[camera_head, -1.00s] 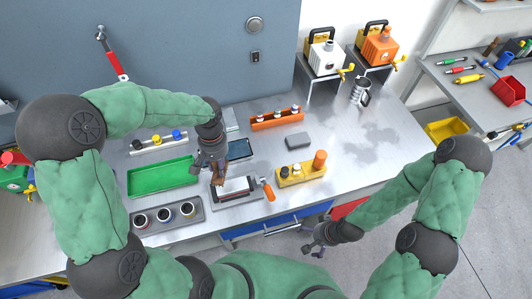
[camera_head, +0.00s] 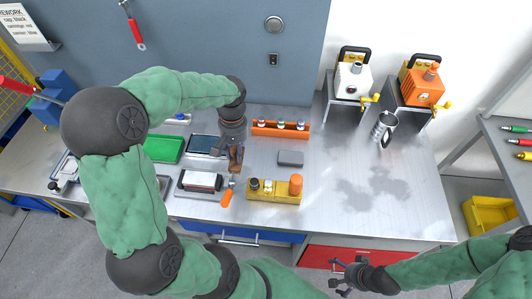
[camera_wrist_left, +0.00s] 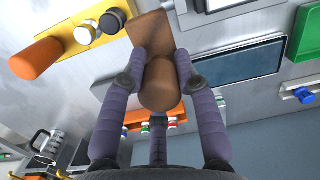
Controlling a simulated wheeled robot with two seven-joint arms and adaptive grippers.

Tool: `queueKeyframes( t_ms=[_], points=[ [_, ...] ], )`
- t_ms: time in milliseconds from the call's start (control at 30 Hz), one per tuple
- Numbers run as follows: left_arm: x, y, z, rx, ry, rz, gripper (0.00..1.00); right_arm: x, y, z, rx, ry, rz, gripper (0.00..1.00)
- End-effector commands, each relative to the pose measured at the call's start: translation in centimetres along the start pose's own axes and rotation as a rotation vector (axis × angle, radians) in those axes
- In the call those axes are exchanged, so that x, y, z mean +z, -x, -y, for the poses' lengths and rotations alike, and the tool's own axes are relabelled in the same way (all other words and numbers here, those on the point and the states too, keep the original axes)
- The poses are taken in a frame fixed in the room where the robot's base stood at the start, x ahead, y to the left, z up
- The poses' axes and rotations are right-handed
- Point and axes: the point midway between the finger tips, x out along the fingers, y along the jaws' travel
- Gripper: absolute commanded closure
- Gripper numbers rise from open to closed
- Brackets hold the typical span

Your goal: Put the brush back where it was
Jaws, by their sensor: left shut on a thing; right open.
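The brush, a brown wooden piece with a rounded grip, shows in the head view (camera_head: 236,160) and in the left wrist view (camera_wrist_left: 160,88). My left gripper (camera_head: 233,150) is shut on its rounded grip; the fingers are on both sides of it in the left wrist view (camera_wrist_left: 160,70). The brush is behind the right end of a dark tray with a white block (camera_head: 201,181). I cannot tell whether it touches the table, and its bristles are hidden. My right gripper (camera_head: 352,275) is open and empty in front of the table, by the red drawer.
Near the brush are an orange-handled tool (camera_head: 227,197), a yellow holder (camera_head: 274,195), a dark flat panel (camera_head: 207,144), an orange rack (camera_head: 280,129) and a grey block (camera_head: 290,158). A green tray (camera_head: 163,149) is left. The table's right part is mostly clear.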

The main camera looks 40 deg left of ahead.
Motion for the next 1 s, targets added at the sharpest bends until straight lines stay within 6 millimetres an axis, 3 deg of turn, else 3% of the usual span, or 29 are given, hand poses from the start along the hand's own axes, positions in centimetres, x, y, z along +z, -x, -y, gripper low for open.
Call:
queueKeyframes(
  t_ms=[433,600,1000],
  points=[
    [-7.7,-3.1,-4.4,-0.001,-0.003,0.003,1.00,0.0,-1.2,-0.4,0.000,0.000,0.001,0.00],
    [-10.0,-5.9,-5.6,-0.001,-0.002,0.002,1.00,-0.1,-1.8,-0.7,0.000,0.000,0.000,0.00],
    [-12.3,-8.3,-6.8,-0.001,-0.002,0.002,1.00,-0.1,-2.3,-0.8,0.000,0.000,0.000,0.00]
  ],
)
